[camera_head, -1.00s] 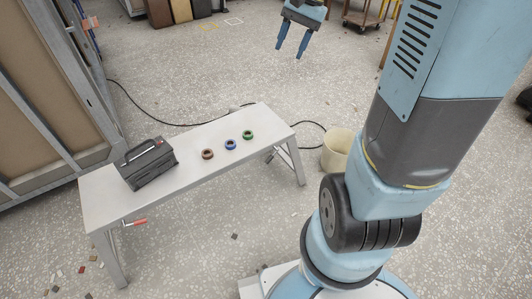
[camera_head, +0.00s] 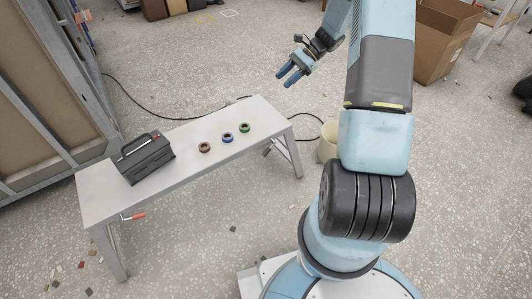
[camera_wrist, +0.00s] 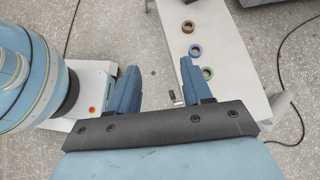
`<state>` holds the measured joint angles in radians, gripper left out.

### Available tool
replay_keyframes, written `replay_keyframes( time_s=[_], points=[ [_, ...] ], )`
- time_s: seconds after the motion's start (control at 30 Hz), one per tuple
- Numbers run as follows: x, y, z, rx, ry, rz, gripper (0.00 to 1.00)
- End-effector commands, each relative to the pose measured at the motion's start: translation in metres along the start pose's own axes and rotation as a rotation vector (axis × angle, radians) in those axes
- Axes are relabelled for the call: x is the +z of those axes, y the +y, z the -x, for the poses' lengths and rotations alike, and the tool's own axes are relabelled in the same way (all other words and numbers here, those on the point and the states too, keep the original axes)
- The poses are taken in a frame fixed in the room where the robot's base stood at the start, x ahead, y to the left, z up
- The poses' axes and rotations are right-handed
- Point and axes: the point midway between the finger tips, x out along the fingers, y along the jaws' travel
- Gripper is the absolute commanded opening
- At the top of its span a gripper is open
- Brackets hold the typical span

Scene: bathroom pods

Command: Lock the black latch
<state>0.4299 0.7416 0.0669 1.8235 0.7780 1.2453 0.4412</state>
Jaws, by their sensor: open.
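A small dark lever (camera_head: 267,150) sits under the front edge of the white bench (camera_head: 101,198), near its right end. It also shows in the wrist view (camera_wrist: 175,97), beside the bench edge and close to the right finger. It looks like the black latch, but it is too small to tell its position. A red-handled lever (camera_head: 134,217) sits under the same edge, farther left. My gripper (camera_head: 284,81) is open and empty, above and beyond the bench's right end. In the wrist view its fingers (camera_wrist: 160,66) are spread apart, touching nothing.
A dark toolbox (camera_head: 146,158) stands on the bench's left part. Brown (camera_head: 204,147), blue (camera_head: 228,138) and green (camera_head: 244,128) rings lie farther right. A pale bucket (camera_head: 327,146) and a black cable (camera_head: 160,118) are on the floor. A cardboard box (camera_head: 447,40) stands at back right.

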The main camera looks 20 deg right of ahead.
Motion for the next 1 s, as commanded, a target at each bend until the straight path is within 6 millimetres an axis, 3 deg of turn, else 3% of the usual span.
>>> replay_keyframes(
  time_s=[0.03,0.53,1.0],
  points=[
    [-0.018,-0.001,-0.007,-0.011,-0.030,-0.041,0.49],
    [-0.172,0.004,-0.076,-0.154,-0.335,-0.417,0.49],
    [-0.304,0.050,-0.166,-0.301,-0.632,-0.756,0.49]
  ],
)
